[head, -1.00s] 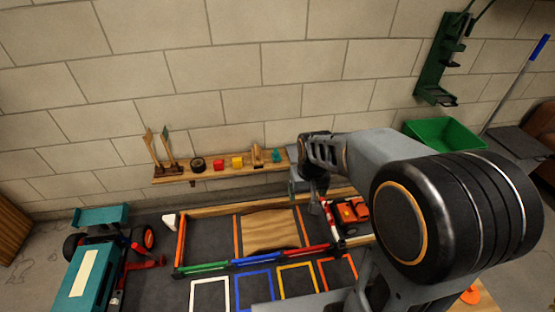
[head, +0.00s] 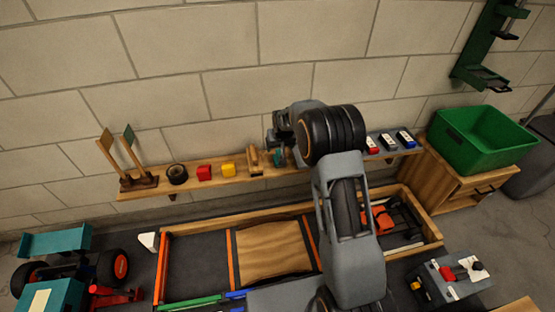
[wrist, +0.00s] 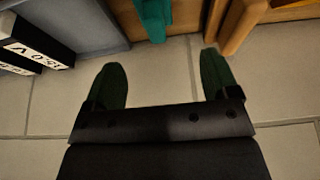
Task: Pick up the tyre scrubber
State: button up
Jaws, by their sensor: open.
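A teal object (head: 279,157), which looks like the tyre scrubber, is on the wooden wall shelf (head: 216,181), just right of a wooden piece (head: 254,160). My gripper (head: 274,141) is close to it at the shelf and partly hides it in the head view. In the wrist view, my gripper (wrist: 162,70) is open and empty, with two dark green fingers apart. The teal object (wrist: 154,18) shows at the top edge, between the lines of the fingers and beyond their tips. Its far part is cut off by the frame.
A wooden edge (wrist: 240,22) lies close to the right finger. Black-and-white battery packs (wrist: 35,50) and a grey wall stand at left. The shelf also holds a yellow block (head: 228,169), a red block (head: 204,173), a small wheel (head: 178,174) and paddles.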

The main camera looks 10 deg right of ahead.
aim_at(279, 153)
jog(key=x, duration=0.3)
jog(key=b+x, duration=0.1)
jog(key=shift+d+f, duration=0.3)
jog(key=shift+b+x, duration=1.65)
jog(key=shift+x, duration=1.5)
jog(key=shift+c, duration=0.3)
jog(key=shift+r, duration=0.1)
jog(key=c, duration=1)
jog(key=shift+r, duration=0.1)
